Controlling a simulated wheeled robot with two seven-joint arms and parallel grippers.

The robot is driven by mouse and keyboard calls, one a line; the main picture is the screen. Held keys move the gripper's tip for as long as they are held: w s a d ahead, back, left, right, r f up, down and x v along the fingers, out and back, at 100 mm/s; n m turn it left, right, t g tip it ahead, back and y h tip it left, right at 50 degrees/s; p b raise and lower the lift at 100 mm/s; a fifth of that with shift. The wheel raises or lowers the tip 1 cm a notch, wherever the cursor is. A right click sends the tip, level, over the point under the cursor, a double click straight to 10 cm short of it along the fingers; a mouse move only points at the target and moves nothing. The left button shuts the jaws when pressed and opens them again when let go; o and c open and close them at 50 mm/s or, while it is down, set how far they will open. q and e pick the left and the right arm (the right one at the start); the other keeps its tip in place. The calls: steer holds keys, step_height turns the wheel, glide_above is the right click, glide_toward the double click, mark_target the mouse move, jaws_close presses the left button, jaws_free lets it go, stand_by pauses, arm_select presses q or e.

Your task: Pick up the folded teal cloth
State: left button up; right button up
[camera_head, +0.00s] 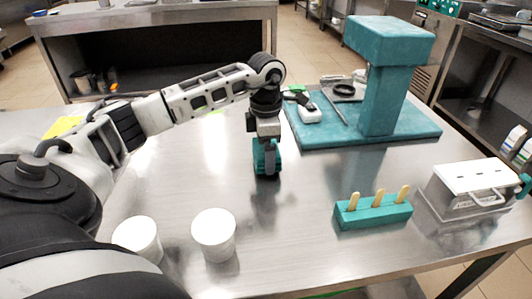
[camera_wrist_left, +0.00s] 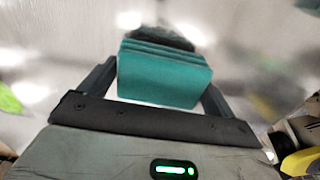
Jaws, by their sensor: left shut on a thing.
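My left gripper (camera_head: 267,168) points down over the middle of the steel table, with its two fingers on either side of the folded teal cloth (camera_head: 266,157). In the left wrist view the folded teal cloth (camera_wrist_left: 160,75) shows several stacked layers between the fingers of my left gripper (camera_wrist_left: 160,85). The gripper is shut on the cloth. A dark reflection lies below it on the table; whether the cloth touches the steel is hard to tell. My right gripper is not in view.
A teal machine stand (camera_head: 385,90) is behind right on the steel table (camera_head: 300,230). A teal block with wooden sticks (camera_head: 372,212) and a white-lidded metal box (camera_head: 470,188) sit right. Two white tubs (camera_head: 213,232) stand at the front left. The table's centre front is clear.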

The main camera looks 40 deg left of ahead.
arm_select(q)
steer(key=a+r, duration=0.1)
steer(key=r, duration=0.1)
steer(key=w+a+r, duration=0.1)
steer(key=r, duration=0.1)
steer(key=w+a+r, duration=0.1)
steer(key=a+r, duration=0.1)
steer(key=r, duration=0.1)
steer(key=shift+w+r, duration=0.1)
steer(key=shift+w, duration=0.15)
steer(key=w+a+r+p, duration=0.1)
steer(key=w+a+r, duration=0.3)
steer(key=a, duration=0.4)
steer(key=shift+w+r, duration=0.15)
steer(key=shift+w, duration=0.2)
steer(key=shift+o, duration=0.4)
